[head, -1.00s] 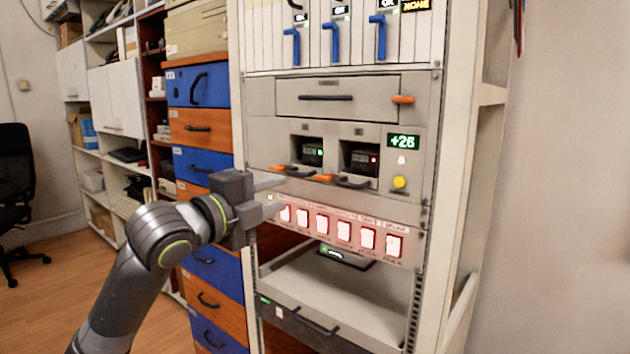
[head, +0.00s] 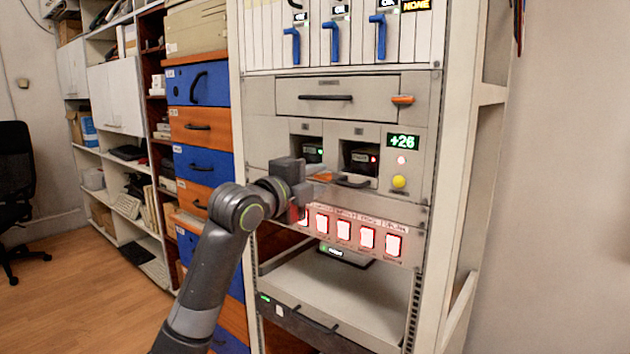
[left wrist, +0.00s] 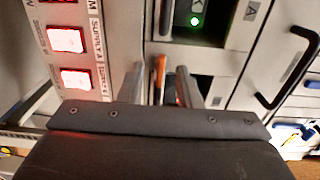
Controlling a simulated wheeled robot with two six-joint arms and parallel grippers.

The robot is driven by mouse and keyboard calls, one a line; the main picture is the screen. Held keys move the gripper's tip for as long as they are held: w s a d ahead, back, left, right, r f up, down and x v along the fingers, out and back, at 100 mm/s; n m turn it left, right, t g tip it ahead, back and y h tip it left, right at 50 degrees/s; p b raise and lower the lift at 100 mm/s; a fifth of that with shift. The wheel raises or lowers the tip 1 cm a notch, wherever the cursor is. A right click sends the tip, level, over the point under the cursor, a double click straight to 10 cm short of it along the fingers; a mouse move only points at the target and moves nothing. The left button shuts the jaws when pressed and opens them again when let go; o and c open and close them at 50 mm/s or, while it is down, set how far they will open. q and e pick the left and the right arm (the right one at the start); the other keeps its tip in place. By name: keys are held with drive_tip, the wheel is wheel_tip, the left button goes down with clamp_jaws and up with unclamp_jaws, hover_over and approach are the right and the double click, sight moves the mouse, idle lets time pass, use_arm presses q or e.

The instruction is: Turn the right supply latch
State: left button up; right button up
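The right supply (head: 361,158) sits in the rack with a red light and a dark handle (head: 352,182). Its orange latch (head: 323,177) lies at the lower left of that bay and shows in the left wrist view (left wrist: 160,70). My left gripper (head: 322,184) is at this latch. In the left wrist view its two fingers (left wrist: 160,85) are apart, with the orange latch between them; I cannot tell whether they touch it. The left supply (head: 311,151) has a green light (left wrist: 195,20); its latch is hidden behind my gripper. My right gripper is not in view.
A strip of red-lit buttons (head: 343,229) runs just below my left gripper. A closed drawer (head: 338,99) is above. A pulled-out shelf (head: 345,290) is below.

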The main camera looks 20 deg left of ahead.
use_arm(q)
clamp_jaws()
